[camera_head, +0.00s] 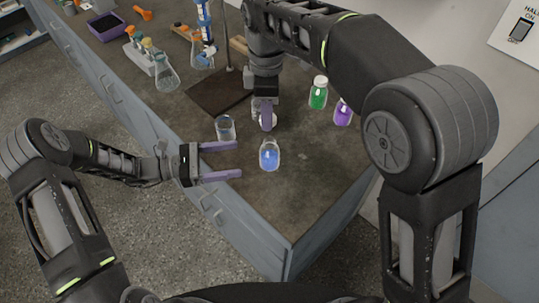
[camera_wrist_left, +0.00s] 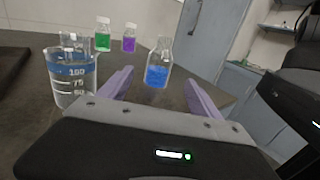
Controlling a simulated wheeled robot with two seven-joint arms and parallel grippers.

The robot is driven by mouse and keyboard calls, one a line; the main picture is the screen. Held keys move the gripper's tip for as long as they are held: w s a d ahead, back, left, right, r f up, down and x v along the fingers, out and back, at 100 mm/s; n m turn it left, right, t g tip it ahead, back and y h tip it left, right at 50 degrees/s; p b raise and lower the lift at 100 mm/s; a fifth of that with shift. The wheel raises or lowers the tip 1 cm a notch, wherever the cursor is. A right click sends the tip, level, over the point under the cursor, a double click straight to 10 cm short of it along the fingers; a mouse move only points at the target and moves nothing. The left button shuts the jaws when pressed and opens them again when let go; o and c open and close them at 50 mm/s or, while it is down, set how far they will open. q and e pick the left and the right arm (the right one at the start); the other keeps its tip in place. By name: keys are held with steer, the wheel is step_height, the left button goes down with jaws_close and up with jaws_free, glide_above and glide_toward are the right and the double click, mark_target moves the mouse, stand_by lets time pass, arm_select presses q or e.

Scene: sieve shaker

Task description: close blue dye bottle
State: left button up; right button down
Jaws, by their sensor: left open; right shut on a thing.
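The blue dye bottle (camera_head: 269,156) stands upright and uncapped near the front of the bench; it also shows in the left wrist view (camera_wrist_left: 158,72). My left gripper (camera_head: 236,161) is open and empty, just left of the bottle, its fingers pointing towards it. In the left wrist view the bottle stands beyond and between the two fingers (camera_wrist_left: 160,92). My right gripper (camera_head: 267,124) is above and behind the bottle, fingers down, shut on a small whitish thing that looks like the cap, mostly hidden by the fingers.
A glass beaker (camera_head: 225,128) stands close behind the left gripper's fingers. Capped green (camera_head: 318,95) and purple (camera_head: 342,113) bottles stand at the right. A stand base (camera_head: 218,92) and flask (camera_head: 167,77) are farther back. The bench front corner is clear.

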mark_target(263, 154)
arm_select(q)
steer(key=d, duration=0.3)
steer(key=w+d, duration=0.1)
steer(key=d, duration=0.5)
steer(key=shift+w, duration=0.3)
steer(key=shift+c, duration=0.5)
jaws_close()
